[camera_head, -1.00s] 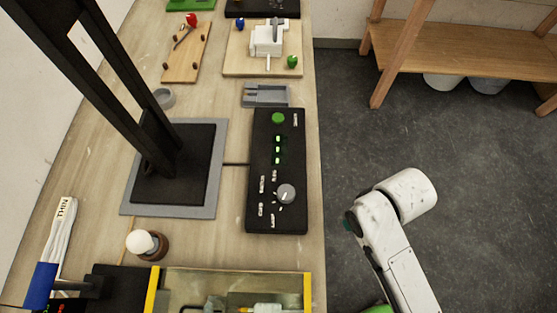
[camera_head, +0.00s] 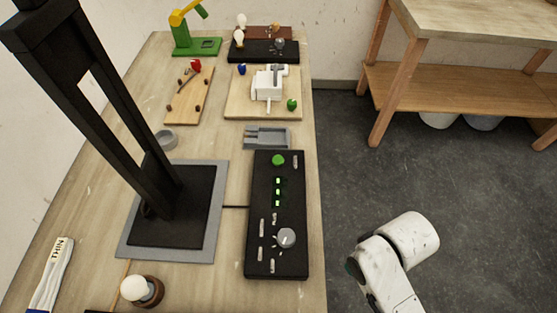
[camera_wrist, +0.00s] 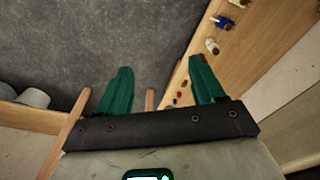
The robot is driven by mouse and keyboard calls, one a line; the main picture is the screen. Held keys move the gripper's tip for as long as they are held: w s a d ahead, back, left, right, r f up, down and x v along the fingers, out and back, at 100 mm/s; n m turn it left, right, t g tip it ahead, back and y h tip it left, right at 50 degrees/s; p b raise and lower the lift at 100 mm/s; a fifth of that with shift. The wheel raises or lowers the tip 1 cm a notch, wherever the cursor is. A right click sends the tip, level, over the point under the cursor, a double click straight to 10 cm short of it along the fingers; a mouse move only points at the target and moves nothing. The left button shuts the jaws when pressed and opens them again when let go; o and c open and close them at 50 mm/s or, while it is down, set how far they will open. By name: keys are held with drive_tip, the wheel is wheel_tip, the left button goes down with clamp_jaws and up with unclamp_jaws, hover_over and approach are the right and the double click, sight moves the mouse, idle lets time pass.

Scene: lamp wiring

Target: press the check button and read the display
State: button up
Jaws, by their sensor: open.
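A black control box (camera_head: 262,259) lies on the workbench in the head view. A round green button (camera_head: 278,160) sits at its far end. Below the button is a small display (camera_head: 278,192) with several green lit marks, too small to read. A grey knob (camera_head: 286,237) with a white line is near the box's front, with white labels around it. My gripper (camera_wrist: 160,75) shows in the wrist view with its two green fingers apart and nothing between them. It is outside the head view, where only my white arm shows, right of the bench over the floor.
A black frame stands on a grey-edged plate (camera_head: 135,252) left of the box. A grey tray (camera_head: 267,147) lies just beyond the box. A bulb (camera_head: 133,288) is at front left. Boards and a green-yellow lamp (camera_head: 188,30) are farther back. Open floor (camera_head: 350,190) lies right of the bench.

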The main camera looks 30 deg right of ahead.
idle(0.4)
clamp_jaws()
idle(0.4)
idle(1.1)
